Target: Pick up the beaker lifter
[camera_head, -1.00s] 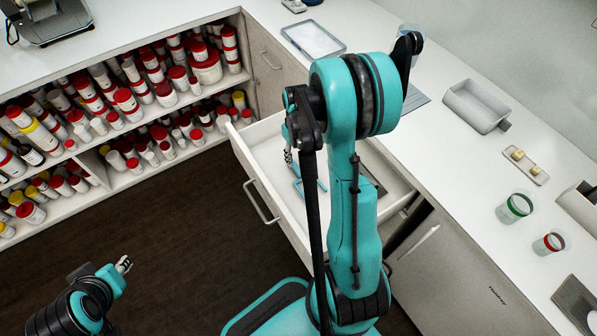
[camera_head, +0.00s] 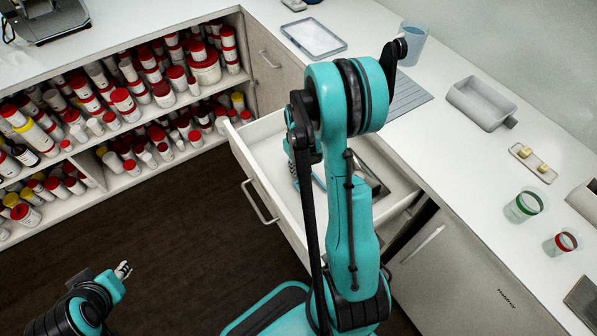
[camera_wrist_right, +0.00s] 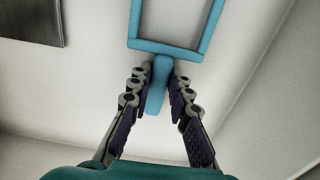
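The beaker lifter (camera_wrist_right: 157,85) is a light-blue frame with a short, thick handle, lying in the open drawer (camera_head: 238,150). In the head view only a bit of its blue frame (camera_head: 320,183) shows beside my right arm. In the right wrist view my right gripper (camera_wrist_right: 160,82) is open, with its two fingers on either side of the handle. Whether the fingertips touch it is unclear. My arm mostly hides this gripper in the head view. My left gripper (camera_head: 123,269) is low at the left, over the floor, away from the lifter; its opening is too small to judge.
A dark flat item (camera_head: 378,185) lies in the drawer; it also shows in the wrist view (camera_wrist_right: 32,22). The drawer walls surround my right gripper.

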